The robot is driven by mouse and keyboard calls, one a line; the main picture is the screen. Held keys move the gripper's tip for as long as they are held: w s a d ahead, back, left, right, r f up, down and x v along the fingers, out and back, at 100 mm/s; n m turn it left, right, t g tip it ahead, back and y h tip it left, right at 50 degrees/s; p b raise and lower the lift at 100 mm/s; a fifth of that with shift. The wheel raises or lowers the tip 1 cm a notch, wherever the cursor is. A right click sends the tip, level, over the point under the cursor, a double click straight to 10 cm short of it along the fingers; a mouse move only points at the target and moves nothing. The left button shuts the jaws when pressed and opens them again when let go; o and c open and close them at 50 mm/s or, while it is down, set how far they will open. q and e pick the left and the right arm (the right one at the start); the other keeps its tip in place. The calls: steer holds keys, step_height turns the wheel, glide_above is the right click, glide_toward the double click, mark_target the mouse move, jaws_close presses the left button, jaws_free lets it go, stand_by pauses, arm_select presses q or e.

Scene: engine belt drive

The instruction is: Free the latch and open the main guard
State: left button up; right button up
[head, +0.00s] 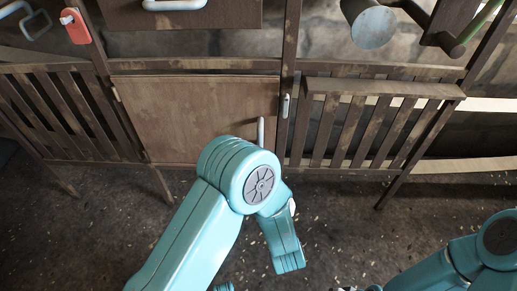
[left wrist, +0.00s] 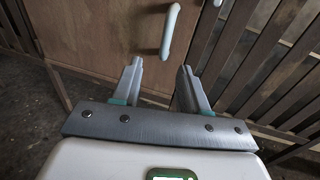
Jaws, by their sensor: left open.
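The main guard looks to be the brown wooden door panel (head: 200,115) low in the frame, and it looks closed. Its upright white handle (head: 261,131) is near its right edge, partly behind my left arm. A small grey latch (head: 286,106) sits on the post right of the door. In the left wrist view, my left gripper (left wrist: 161,68) is open and empty, its fingers pointing at the door (left wrist: 110,35) just below the white handle (left wrist: 171,30), apart from it. In the head view my left arm hides the gripper.
Slatted panels stand left (head: 62,110) and right (head: 360,130) of the door. A red tag (head: 75,26) hangs upper left. A grey cylinder (head: 373,27) juts out upper right. A drawer-like panel with a handle (head: 175,4) is above. The dark floor (head: 90,240) in front is open.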

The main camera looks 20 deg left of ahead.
mark_target(260, 138)
arm_select(q)
steer(key=shift+t, duration=0.3)
steer(key=b+x, duration=0.1)
steer(key=x, duration=0.4)
steer(key=b+x, duration=0.1)
steer(key=x, duration=0.4)
steer(key=d+b+x, duration=0.1)
steer(key=x, duration=0.5)
steer(key=shift+w+r, duration=0.25)
steer(key=shift+w, duration=0.1)
jaws_close()
